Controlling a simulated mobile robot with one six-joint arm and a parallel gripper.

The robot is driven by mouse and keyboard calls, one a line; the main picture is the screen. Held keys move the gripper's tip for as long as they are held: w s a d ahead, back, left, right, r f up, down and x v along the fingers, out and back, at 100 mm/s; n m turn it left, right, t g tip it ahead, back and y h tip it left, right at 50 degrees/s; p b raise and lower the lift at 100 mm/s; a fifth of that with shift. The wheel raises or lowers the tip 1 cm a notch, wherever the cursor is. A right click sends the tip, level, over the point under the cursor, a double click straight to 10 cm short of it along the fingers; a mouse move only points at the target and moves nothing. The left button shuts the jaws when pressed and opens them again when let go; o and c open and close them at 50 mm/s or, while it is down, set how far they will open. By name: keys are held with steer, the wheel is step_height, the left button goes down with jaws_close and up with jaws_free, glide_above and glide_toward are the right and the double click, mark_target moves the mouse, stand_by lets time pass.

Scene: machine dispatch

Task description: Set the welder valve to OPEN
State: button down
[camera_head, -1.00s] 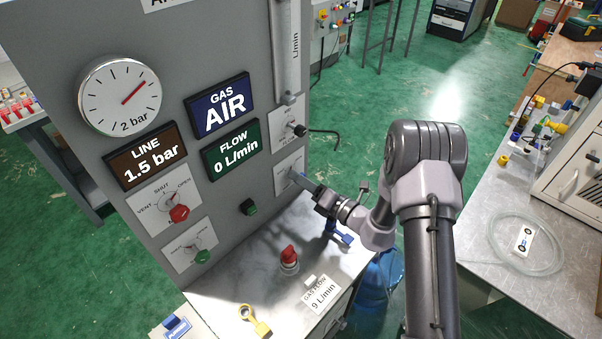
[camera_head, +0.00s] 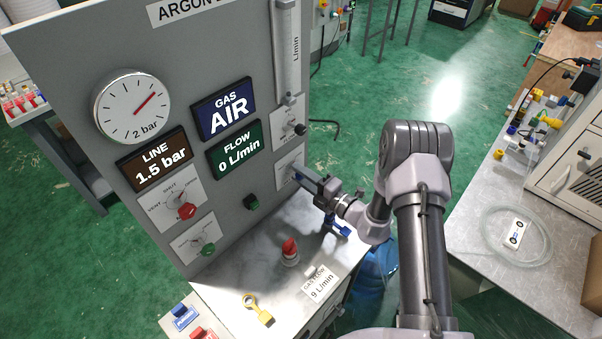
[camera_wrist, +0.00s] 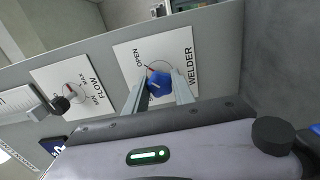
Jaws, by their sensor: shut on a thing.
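The welder valve is a blue knob (camera_wrist: 160,84) on a white plate (camera_wrist: 126,62) lettered WELDER, with OPEN at one corner. A small red mark shows beside the knob, on the OPEN side. In the wrist view my gripper (camera_wrist: 160,92) has one finger on each side of the knob and is shut on it. I cannot tell the exact valve setting, as the fingers hide part of the plate. In the head view my gripper (camera_head: 298,175) reaches the plate (camera_head: 284,163) at the panel's lower right, and the knob is mostly hidden.
The panel (camera_head: 230,55) shows LINE 1.5 bar, GAS AIR and FLOW 0 L/min. A FLOW knob (camera_wrist: 60,104) is beside the welder plate. Below are a red knob (camera_head: 289,247) and a yellow tag (camera_head: 259,311) on the ledge. A workbench (camera_head: 470,215) stands at right.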

stand_by(0.4)
steer(key=c, duration=1.1)
jaws_free()
steer(key=shift+o, duration=0.2)
steer(key=v, duration=1.7)
steer(key=shift+s+d+p, duration=0.2)
steer(key=shift+p, duration=0.25)
steer(key=shift+a+r, duration=0.1)
steer(key=shift+r, duration=0.05)
